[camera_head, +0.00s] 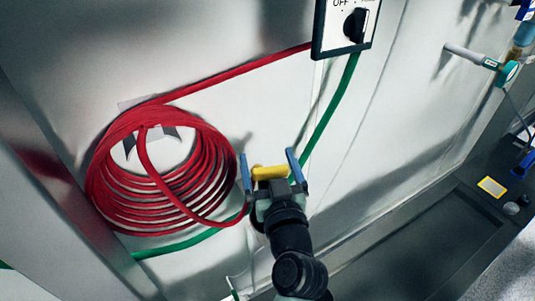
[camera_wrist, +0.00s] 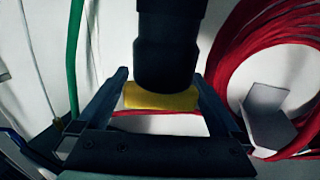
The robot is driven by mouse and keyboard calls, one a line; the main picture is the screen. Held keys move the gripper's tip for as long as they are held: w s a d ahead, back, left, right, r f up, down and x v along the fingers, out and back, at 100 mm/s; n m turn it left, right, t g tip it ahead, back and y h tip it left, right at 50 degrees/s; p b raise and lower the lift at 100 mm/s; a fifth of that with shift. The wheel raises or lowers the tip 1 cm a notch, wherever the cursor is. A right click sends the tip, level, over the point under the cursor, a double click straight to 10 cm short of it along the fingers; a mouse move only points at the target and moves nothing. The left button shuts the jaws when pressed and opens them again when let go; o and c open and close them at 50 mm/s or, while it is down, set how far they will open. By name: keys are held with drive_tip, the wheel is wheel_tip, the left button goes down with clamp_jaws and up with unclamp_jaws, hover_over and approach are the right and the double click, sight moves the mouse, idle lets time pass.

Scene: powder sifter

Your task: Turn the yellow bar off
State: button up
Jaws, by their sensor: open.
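The yellow bar (camera_head: 270,172) is a short handle at the wall, lying roughly level in the head view. It also shows in the wrist view (camera_wrist: 160,98), partly behind a dark cylinder (camera_wrist: 168,45). My gripper (camera_head: 269,165) is open, with one blue finger at each end of the bar. In the wrist view my gripper's fingers (camera_wrist: 160,82) stand left and right of the bar, and I cannot tell whether they touch it. What the bar is mounted on is mostly hidden by my gripper in the head view.
A coiled red hose (camera_head: 120,180) hangs on the wall left of my gripper. A green hose (camera_head: 330,115) runs from below a switch box (camera_head: 345,28) marked OFF, passing close behind my gripper. A gauge with a pipe (camera_head: 490,63) is at upper right. The wall between is clear.

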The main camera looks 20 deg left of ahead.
drive_tip(key=shift+w+a, duration=0.15)
drive_tip(key=shift+w, duration=0.1)
drive_tip(key=c, duration=1.1)
drive_tip(key=n+g+y+b, duration=0.1)
drive_tip(key=b, duration=0.2)
drive_tip(key=n+y+b, duration=0.1)
drive_tip(key=b, duration=0.3)
drive_tip(key=shift+s+a+f+g, duration=0.1)
drive_tip(key=shift+a+f+g, duration=0.05)
drive_tip(key=shift+f+g, duration=0.2)
drive_tip(key=shift+c, duration=0.2)
drive_tip(key=g+y+b, duration=0.1)
drive_tip(key=n+g+y+b, duration=0.1)
drive_tip(key=b, duration=0.1)
drive_tip(key=shift+s+a+r+n, duration=0.1)
drive_tip(key=shift+s+a+n, duration=0.05)
drive_tip(key=shift+n, duration=0.15)
drive_tip(key=shift+s+r+n+g+y+b, duration=0.2)
drive_tip(key=shift+n+g+y+b, duration=0.15)
drive_tip(key=shift+b, duration=0.25)
